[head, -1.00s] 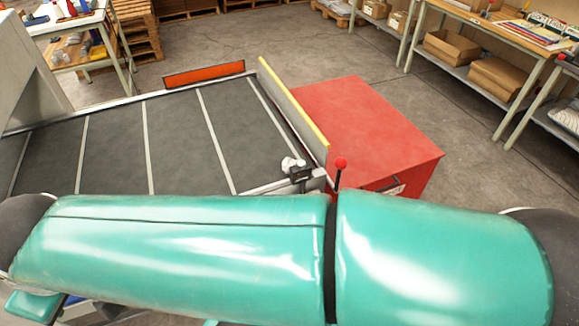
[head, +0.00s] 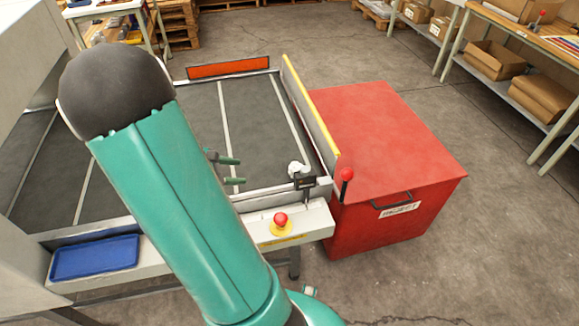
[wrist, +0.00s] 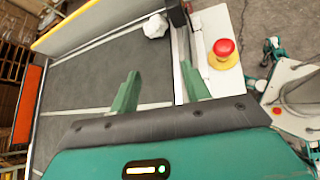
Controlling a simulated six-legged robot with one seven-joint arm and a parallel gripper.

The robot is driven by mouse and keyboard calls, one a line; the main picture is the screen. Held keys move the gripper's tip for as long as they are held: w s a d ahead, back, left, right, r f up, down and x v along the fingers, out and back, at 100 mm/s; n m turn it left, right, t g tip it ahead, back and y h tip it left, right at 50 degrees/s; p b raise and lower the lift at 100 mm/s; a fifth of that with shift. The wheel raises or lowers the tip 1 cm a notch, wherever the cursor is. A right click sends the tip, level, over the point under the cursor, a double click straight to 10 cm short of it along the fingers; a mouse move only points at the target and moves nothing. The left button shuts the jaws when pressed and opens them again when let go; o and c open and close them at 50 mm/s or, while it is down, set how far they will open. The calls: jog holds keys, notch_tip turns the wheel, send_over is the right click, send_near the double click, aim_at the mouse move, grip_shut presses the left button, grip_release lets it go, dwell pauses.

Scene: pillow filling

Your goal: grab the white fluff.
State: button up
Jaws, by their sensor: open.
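The white fluff (head: 297,168) is a small pale lump at the near right corner of the dark conveyor belt (head: 250,115), beside a small dark bracket (head: 304,181). It also shows near the top middle of the wrist view (wrist: 155,26). My gripper (head: 233,171) is over the belt, to the left of the fluff in the head view. Its two green fingers are apart and empty in the wrist view (wrist: 162,85), with the fluff beyond their tips and not touched. My arm hides part of the belt.
A yellow-topped side wall (head: 310,110) runs along the belt's right edge. A red-knobbed lever (head: 346,175) and a red stop button (head: 281,219) stand close to the corner. A red bin (head: 390,140) is on the right, a blue tray (head: 95,257) at front left.

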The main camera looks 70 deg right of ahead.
jog(key=s+d+f+n, duration=0.1)
jog(key=d+f, duration=0.1)
jog(key=s+d+f+n+g+h, duration=0.1)
jog(key=s+d+f, duration=0.1)
jog(key=s+d+f+n, duration=0.1)
jog(key=d+f, duration=0.1)
jog(key=shift+s+d+g, duration=0.25)
jog(key=shift+d+g, duration=0.05)
jog(key=shift+g, duration=0.1)
send_near(295, 168)
jog(key=shift+h, duration=0.3)
jog(key=x, duration=0.4)
jog(key=shift+s+f, duration=0.2)
jog(key=shift+f, duration=0.2)
jog(key=shift+x, duration=3)
jog(key=shift+r, duration=0.15)
jog(key=c, duration=0.6)
